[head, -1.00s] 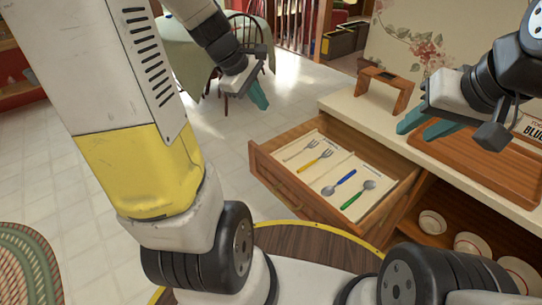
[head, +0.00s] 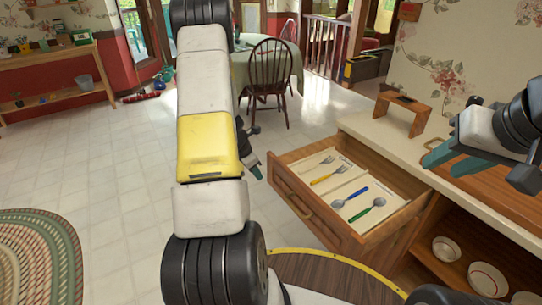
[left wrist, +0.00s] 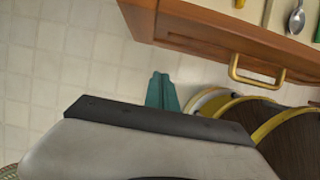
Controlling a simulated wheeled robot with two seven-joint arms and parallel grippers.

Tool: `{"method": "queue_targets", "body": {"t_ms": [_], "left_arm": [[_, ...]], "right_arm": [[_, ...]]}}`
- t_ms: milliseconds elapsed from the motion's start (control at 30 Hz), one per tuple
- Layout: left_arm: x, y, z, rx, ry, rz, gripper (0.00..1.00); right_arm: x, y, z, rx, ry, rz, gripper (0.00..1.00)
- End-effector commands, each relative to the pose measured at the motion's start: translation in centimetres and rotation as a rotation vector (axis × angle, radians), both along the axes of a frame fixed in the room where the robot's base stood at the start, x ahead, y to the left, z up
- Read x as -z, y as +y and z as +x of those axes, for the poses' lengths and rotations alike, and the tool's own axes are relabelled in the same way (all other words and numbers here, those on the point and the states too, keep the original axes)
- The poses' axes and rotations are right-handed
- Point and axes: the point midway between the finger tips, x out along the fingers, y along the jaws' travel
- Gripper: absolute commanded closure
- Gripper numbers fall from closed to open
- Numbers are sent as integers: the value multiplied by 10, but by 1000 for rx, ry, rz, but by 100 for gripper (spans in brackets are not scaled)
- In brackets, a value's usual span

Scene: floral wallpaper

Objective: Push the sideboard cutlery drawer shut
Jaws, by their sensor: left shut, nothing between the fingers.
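The wooden cutlery drawer (head: 318,212) stands pulled out of the sideboard (head: 366,126). It holds forks and spoons with coloured handles. Its front and brass handle (left wrist: 258,74) show in the left wrist view. My left gripper (head: 250,166) has its teal fingers together and empty. It is just left of the drawer front, partly hidden behind my own arm. In the left wrist view the shut fingers (left wrist: 161,92) are below and left of the handle, apart from the drawer. My right gripper (head: 455,159) is over the sideboard top, its teal fingers spread with nothing between them.
A wooden tray (head: 490,190) and a small wooden stand (head: 403,105) are on the sideboard top. Bowls (head: 446,248) sit on the shelf below. A chair (head: 270,72) and a covered table stand behind. The tiled floor left of the drawer is clear.

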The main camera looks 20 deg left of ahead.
Motion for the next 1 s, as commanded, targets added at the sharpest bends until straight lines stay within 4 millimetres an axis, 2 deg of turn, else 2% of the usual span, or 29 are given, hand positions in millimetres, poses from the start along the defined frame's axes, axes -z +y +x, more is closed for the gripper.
{"method": "queue_targets", "body": {"t_ms": [33, 200, 300, 500, 1000], "left_arm": [[12, -3, 3, 1, 2, -2, 100], [44, -11, 13, 1, 1, -1, 100], [41, -23, 28, 8, -4, 2, 100], [41, -33, 43, 3, -2, 1, 100], [41, -36, 46, 4, -2, 1, 100]], "right_arm": [[0, 0, 0, 0, 0, 0, 63], [0, 0, 0, 0, 0, 0, 63], [0, 0, 0, 0, 0, 0, 63], [0, 0, 0, 0, 0, 0, 63], [0, 0, 0, 0, 0, 0, 63]]}}
